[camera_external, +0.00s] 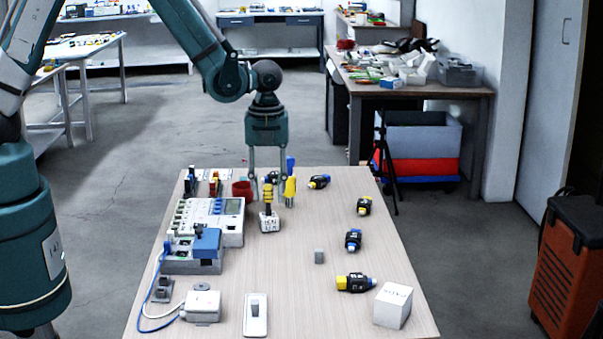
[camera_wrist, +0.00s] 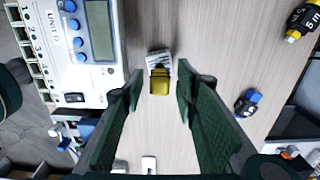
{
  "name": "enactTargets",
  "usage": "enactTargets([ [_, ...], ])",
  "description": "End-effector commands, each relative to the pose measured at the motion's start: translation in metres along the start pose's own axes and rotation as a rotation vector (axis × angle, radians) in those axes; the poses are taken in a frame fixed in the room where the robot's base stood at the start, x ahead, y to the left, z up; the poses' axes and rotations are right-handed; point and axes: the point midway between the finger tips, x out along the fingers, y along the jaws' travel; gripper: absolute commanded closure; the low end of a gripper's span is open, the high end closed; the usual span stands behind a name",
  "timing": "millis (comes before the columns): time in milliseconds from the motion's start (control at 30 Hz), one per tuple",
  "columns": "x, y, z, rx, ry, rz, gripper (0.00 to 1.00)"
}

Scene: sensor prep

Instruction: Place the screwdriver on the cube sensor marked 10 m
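A yellow and black screwdriver (camera_external: 268,191) stands upright, its lower end at the top of a small white cube sensor (camera_external: 268,222); whether it rests on or behind the cube I cannot tell. The cube's dark marking is too small to read surely. In the wrist view, the yellow handle (camera_wrist: 160,82) overlaps the white cube (camera_wrist: 158,60), centred between my fingers. My gripper (camera_external: 268,178) points down above them, open, with gaps on both sides of the handle. A larger white cube (camera_external: 393,306) with unreadable marking stands at the front right.
A grey panel with a display (camera_external: 228,208) lies left of the cube.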

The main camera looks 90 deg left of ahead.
Motion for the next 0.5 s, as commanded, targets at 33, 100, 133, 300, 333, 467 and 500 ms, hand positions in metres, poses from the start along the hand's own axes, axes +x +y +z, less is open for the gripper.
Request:
enactTargets([
  [33, -0.002, 0.000, 0.000, 0.000, 0.000, 0.000, 0.70],
  [100, -0.006, 0.000, 0.000, 0.000, 0.000, 0.000, 0.70],
  [133, -0.007, 0.000, 0.000, 0.000, 0.000, 0.000, 0.70],
  [300, -0.023, 0.000, 0.000, 0.000, 0.000, 0.000, 0.70],
  [333, -0.026, 0.000, 0.000, 0.000, 0.000, 0.000, 0.70],
  [467, -0.042, 0.000, 0.000, 0.000, 0.000, 0.000, 0.70],
  [500, -0.047, 0.000, 0.000, 0.000, 0.000, 0.000, 0.70],
])
